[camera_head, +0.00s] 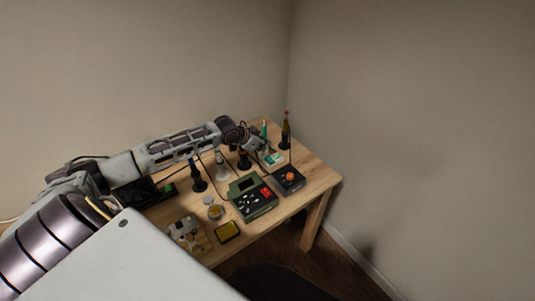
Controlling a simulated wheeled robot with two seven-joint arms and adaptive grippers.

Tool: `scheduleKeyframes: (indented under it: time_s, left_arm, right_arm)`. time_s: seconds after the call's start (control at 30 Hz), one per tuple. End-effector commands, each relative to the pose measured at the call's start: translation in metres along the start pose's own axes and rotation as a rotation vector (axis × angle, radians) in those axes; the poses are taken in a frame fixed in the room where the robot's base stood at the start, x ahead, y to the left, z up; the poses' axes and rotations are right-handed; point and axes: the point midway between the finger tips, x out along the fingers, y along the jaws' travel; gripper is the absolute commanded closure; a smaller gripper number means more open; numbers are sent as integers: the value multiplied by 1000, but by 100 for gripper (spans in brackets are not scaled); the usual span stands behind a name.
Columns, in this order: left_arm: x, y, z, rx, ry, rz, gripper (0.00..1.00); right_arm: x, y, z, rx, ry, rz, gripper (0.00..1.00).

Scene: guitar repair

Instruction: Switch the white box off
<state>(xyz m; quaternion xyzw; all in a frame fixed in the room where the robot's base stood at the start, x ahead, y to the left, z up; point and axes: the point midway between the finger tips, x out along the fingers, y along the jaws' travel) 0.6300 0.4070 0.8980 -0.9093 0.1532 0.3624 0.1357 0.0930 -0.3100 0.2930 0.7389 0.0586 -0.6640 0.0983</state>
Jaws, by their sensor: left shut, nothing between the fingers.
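A small pale box with teal-green on top (275,159) sits near the back right of the wooden table; it looks like the white box, and its switch is too small to make out. My left arm reaches in from the left across the table. Its gripper (264,151) is shut and empty, right at the pale box's back left side, and hides part of it. I cannot tell whether it touches the box. My right gripper is not in view.
On the wooden table (318,178) stand a green device with a red part (252,198), a black box with an orange knob (288,180), several dark stands with tools, a yellow pad (228,231) and a grey-white device (184,230). Cables run between them. Walls close off the back and right.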

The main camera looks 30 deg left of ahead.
Motion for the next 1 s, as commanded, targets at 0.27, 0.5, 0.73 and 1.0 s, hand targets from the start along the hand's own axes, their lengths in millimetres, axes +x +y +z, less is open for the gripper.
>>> scheduleKeyframes:
  time_s: [0.27, 0.5, 0.73, 1.0]
  left_arm:
    - [23, 0, -1, -1, 2, 1, 100]
    - [43, 1, 6, 0, -2, 1, 100]
    - [59, 1, 23, 1, -2, 1, 100]
    - [65, 1, 28, 2, 0, 0, 100]
  right_arm:
    - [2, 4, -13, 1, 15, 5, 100]
    - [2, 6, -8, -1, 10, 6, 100]
    - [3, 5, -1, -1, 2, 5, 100]
    - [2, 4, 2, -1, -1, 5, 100]
